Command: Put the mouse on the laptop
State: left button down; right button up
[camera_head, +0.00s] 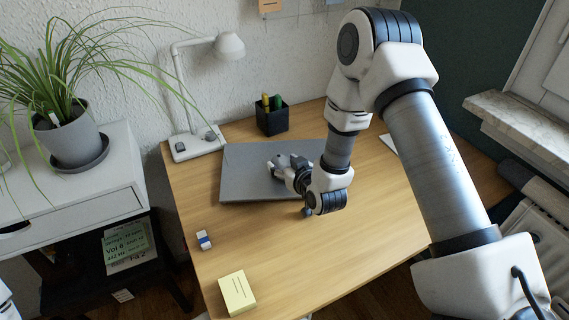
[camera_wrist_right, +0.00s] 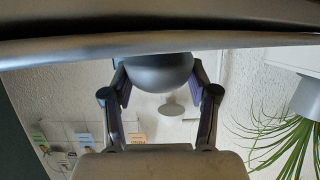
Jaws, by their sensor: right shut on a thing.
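The closed grey laptop (camera_head: 240,178) lies flat at the back of the wooden desk. My right gripper (camera_head: 275,167) is over the laptop, reaching in from the right. In the right wrist view its two fingers (camera_wrist_right: 160,80) are shut on the sides of a smooth dark grey rounded thing, the mouse (camera_wrist_right: 158,70). The wrist view looks upside down, with a dark flat surface across the top, close to the mouse. I cannot tell whether the mouse touches the laptop. In the head view the gripper largely hides the mouse. My left gripper is not in view.
A white desk lamp (camera_head: 195,143) and a black pen holder (camera_head: 271,118) stand behind the laptop. A blue and white eraser (camera_head: 204,240) and a yellow note pad (camera_head: 237,293) lie on the desk's front left. A potted plant (camera_head: 72,140) stands on the side cabinet.

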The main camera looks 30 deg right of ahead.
jog(key=shift+f, duration=0.25)
jog(key=o, duration=1.3)
jog(key=shift+r, duration=0.1)
jog(key=shift+r, duration=0.25)
jog(key=shift+r+p, duration=0.7)
jog(key=shift+p, duration=0.05)
jog(key=v, duration=0.3)
jog(key=b+v, duration=0.1)
jog(key=v, duration=0.5)
jog(key=shift+s+f, duration=0.15)
jog(key=shift+f, duration=0.3)
jog(key=p+v, duration=0.3)
jog(key=p, duration=0.2)
